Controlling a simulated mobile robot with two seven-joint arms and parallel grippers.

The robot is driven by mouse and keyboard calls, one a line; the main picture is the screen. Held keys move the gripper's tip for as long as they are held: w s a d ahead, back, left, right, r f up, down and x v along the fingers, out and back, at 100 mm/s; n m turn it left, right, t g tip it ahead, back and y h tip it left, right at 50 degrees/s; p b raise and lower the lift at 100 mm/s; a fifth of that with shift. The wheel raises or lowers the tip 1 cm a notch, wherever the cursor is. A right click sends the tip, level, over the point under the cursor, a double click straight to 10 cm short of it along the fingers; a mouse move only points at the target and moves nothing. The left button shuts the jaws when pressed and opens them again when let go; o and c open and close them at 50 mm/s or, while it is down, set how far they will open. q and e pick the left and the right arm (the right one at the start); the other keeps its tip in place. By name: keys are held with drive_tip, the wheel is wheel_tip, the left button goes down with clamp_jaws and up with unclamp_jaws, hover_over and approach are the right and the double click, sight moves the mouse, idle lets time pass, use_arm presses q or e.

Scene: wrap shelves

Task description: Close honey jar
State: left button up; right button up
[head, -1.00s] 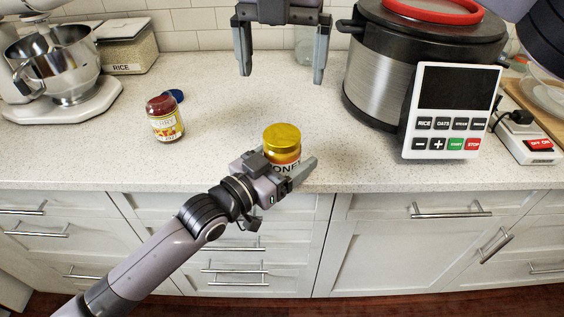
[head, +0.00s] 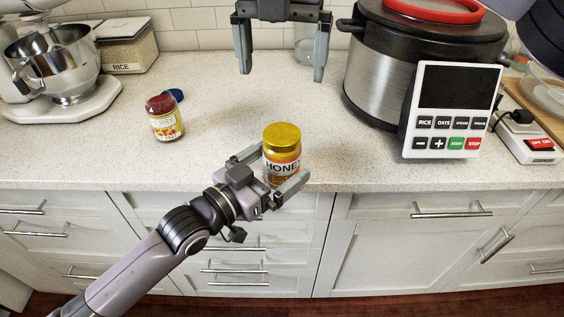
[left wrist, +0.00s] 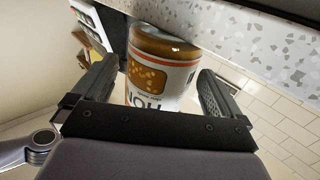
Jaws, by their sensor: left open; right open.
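The honey jar (head: 283,160) stands upright near the counter's front edge, with a yellow lid (head: 282,137) on its top. In the head view I cannot tell how tightly the lid sits. My left gripper (head: 270,170) is open, low at the jar's front, with one finger on each side of it. The left wrist view shows the jar's label and lower part (left wrist: 160,75) between the spread fingers; the lid is out of that view. My right gripper (head: 281,68) is open and empty, pointing down above the counter behind the jar.
A large cooker (head: 372,90) with a control panel (head: 450,110) stands at the right. A mixer (head: 65,75) and a rice container (head: 127,50) stand at the back left. The counter (head: 225,115) between is clear.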

sight(269, 172)
use_arm(q)
drive_tip(key=shift+v, duration=1.85)
drive_tip(key=shift+s, duration=0.1)
